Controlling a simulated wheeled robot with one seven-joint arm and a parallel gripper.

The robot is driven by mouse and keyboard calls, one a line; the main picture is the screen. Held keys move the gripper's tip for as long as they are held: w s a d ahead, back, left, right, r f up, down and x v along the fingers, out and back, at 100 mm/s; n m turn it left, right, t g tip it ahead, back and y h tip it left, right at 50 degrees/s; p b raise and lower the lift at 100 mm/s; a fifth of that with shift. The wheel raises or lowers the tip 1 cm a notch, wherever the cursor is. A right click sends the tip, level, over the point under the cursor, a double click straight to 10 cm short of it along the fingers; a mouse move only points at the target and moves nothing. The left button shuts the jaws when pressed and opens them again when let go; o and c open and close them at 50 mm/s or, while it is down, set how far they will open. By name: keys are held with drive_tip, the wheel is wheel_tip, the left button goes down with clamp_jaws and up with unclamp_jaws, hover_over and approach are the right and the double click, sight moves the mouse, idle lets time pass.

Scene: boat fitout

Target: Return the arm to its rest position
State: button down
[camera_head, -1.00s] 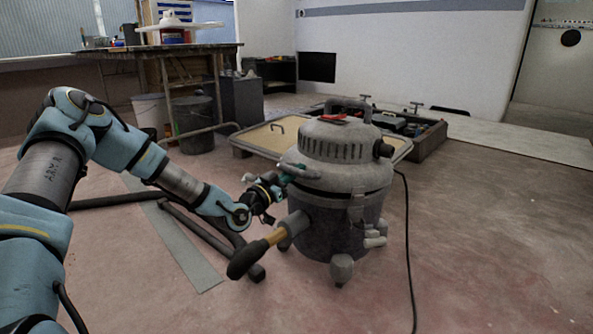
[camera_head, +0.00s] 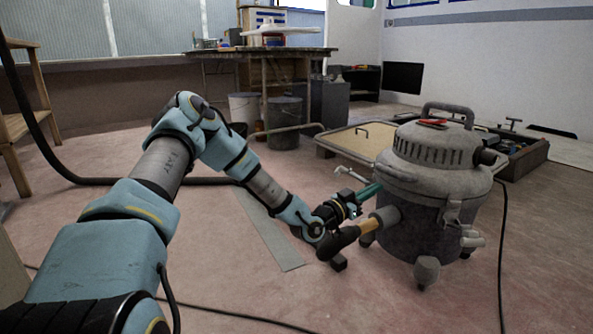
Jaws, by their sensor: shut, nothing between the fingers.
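My arm reaches from the lower left toward the floor's middle, bent at a raised elbow. My gripper (camera_head: 345,207) is at its far end, low and just left of the grey shop vacuum (camera_head: 437,178). It is small and dark here, and its fingers look shut with nothing held. A teal-green part (camera_head: 368,192) shows between it and the vacuum. The vacuum's stub with an orange band and black end (camera_head: 343,239) passes close in front of my gripper. I cannot tell whether they touch.
A red item (camera_head: 433,122) lies on the vacuum's lid. A black cable (camera_head: 501,250) runs down at its right. Behind are a shallow tray (camera_head: 343,136), buckets (camera_head: 285,119) and a workbench (camera_head: 262,52). A wooden stand (camera_head: 28,115) is at left. The front floor is mostly clear.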

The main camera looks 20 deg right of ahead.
drive_tip(key=w+a+r+n+y+p, duration=0.1)
drive_tip(key=a+r+n+y+p, duration=0.25)
drive_tip(key=a, duration=0.65)
drive_tip(key=w+a+r+y+p, duration=0.15)
drive_tip(key=a+y+p, duration=0.35)
drive_tip(key=a, duration=0.5)
drive_tip(key=w+a+r+n+y+p, duration=0.1)
drive_tip(key=a+r+y+p, duration=0.2)
drive_tip(key=a+y, duration=0.5)
drive_tip(key=s+a+r+n+g+y+p, duration=0.15)
drive_tip(key=s+a+r+n+p, duration=0.3)
drive_tip(key=s+a+r, duration=0.5)
drive_tip(key=s+a+r+n+g+y+p, duration=0.15)
drive_tip(key=s+a+r+n+p, duration=0.3)
drive_tip(key=a, duration=0.75)
wheel_tip(320, 180, up, 37)
drive_tip(key=s+g+p, duration=0.1)
drive_tip(key=s+p, duration=0.1)
drive_tip(key=p, duration=3.4)
drive_tip(key=shift+r, duration=0.2)
drive_tip(key=shift+d+f+h, duration=0.1)
drive_tip(key=shift+f+h, duration=0.05)
drive_tip(key=shift+h, duration=0.1)
